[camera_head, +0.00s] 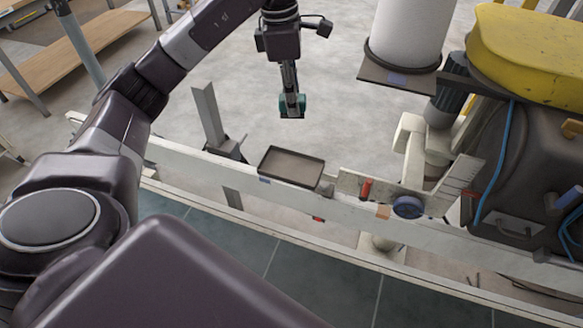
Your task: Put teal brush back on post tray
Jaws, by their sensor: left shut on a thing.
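My left gripper (291,98) comes in from the upper left and points down. It is shut on the teal brush (283,106), which shows as a small teal block at the fingertips. The gripper holds the brush in the air, above and behind the tray in the picture. The post tray (292,167) is a shallow dark tray on the pale rail, and it looks empty. My right gripper does not show.
A pale rail (190,158) crosses the view. A bracket with a red piece (366,188) and a blue knob (407,207) stands right of the tray. A white roll (407,32) on a dark plate and yellow machinery (530,40) fill the upper right.

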